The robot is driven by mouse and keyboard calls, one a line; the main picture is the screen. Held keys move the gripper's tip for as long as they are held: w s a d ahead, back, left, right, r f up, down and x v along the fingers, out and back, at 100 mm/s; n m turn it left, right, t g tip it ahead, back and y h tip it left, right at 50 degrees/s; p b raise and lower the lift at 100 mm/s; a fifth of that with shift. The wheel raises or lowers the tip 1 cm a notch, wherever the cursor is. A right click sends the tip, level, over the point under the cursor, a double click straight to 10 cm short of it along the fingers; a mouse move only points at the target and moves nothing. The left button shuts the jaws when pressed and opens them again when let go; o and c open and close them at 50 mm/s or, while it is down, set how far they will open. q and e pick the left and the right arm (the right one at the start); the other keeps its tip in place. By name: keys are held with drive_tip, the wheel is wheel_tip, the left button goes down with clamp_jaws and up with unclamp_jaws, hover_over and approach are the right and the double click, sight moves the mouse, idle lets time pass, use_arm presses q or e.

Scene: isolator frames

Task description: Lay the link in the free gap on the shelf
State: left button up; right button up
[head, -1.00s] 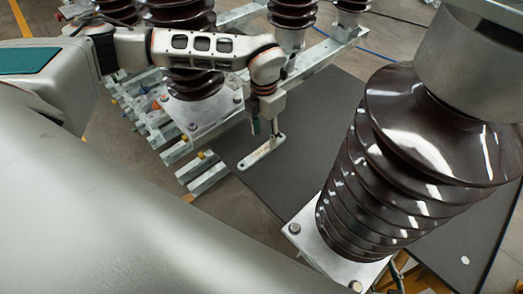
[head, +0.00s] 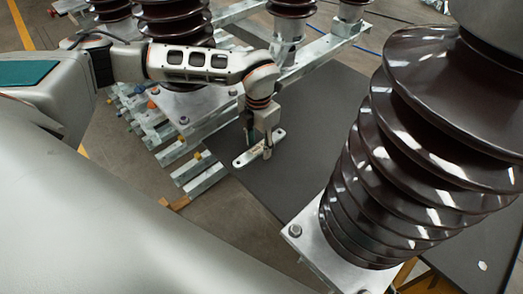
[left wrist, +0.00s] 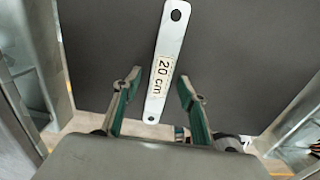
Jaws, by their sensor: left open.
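The link is a flat pale metal bar (head: 243,160) with a hole at each end, lying at a slant on a dark flat surface (head: 330,120). In the left wrist view the link (left wrist: 168,45) bears a "20 cm" label and runs up the picture between my fingers. My left gripper (head: 259,142) is open, pointing down close over the link's middle. Its green-padded fingers (left wrist: 159,80) stand either side of the bar, with gaps showing. I cannot tell how far the tips are above the surface. My right gripper is not in view. I cannot make out a shelf gap for certain.
A large brown ribbed insulator (head: 375,175) on a metal plate stands at right, close to the dark surface. More insulators (head: 290,8) and galvanised beams (head: 325,48) stand behind. Several metal bars (head: 205,180) lie left of the link. The dark surface right of the link is clear.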

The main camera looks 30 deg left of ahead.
use_arm(q)
clamp_jaws()
drive_tip(key=shift+r, duration=0.1)
drive_tip(key=shift+w+r, duration=0.1)
